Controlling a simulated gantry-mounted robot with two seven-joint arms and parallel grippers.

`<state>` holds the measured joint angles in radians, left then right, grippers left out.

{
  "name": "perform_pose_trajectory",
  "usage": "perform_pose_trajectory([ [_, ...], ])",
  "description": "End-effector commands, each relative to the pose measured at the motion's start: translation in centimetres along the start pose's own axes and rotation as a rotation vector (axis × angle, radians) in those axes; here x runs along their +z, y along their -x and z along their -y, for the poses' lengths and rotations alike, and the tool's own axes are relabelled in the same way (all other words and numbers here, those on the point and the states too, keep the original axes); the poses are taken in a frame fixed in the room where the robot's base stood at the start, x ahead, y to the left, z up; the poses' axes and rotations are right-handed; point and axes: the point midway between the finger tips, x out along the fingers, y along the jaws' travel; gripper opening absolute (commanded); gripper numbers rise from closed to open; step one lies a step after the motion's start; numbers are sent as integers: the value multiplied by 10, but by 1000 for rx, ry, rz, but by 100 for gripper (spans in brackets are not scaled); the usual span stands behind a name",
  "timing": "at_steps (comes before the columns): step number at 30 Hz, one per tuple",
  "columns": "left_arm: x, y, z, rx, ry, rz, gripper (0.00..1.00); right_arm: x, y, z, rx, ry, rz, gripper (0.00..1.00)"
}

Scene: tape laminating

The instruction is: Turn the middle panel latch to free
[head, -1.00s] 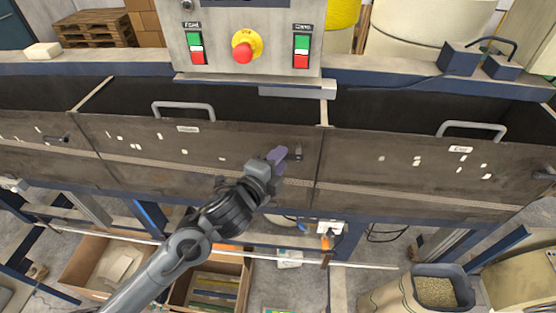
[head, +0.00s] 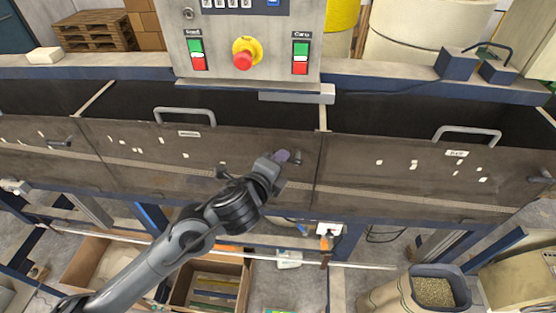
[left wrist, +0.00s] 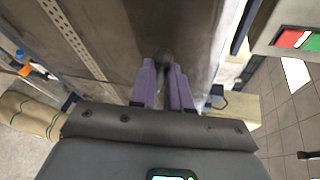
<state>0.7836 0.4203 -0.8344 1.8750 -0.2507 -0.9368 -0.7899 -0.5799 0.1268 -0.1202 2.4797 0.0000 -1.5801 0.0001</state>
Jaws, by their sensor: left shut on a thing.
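The middle panel (head: 140,150) is a brown, worn metal plate with a grey bar handle (head: 184,111) at its top. My left gripper (head: 282,157) has purple fingers and reaches up to the latch from below left. In the left wrist view the fingers (left wrist: 163,85) are close together, with the dark knob of the latch (left wrist: 164,58) at their tips. The fingers partly hide the latch, so its exact angle is unclear. My right gripper is not in view.
A control box with a red stop button (head: 243,60) stands above the panel. The left panel has its own latch (head: 58,143), and the right panel (head: 400,185) has a grey handle (head: 468,132). Open cartons (head: 209,285) and a grain sack (head: 432,290) stand below.

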Motion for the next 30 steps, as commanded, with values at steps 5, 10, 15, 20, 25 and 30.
perform_pose_trajectory([
  [5,-1,1,12,62,-156,34,0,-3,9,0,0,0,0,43],
  [10,-4,2,19,122,-303,66,0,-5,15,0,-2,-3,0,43],
  [15,-8,2,25,183,-449,98,0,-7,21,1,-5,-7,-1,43],
  [20,-13,1,31,240,-588,127,0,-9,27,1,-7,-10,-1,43],
  [25,-19,0,36,300,-733,158,0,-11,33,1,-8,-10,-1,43],
  [30,-24,-2,39,359,-871,189,0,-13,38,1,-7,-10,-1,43],
])
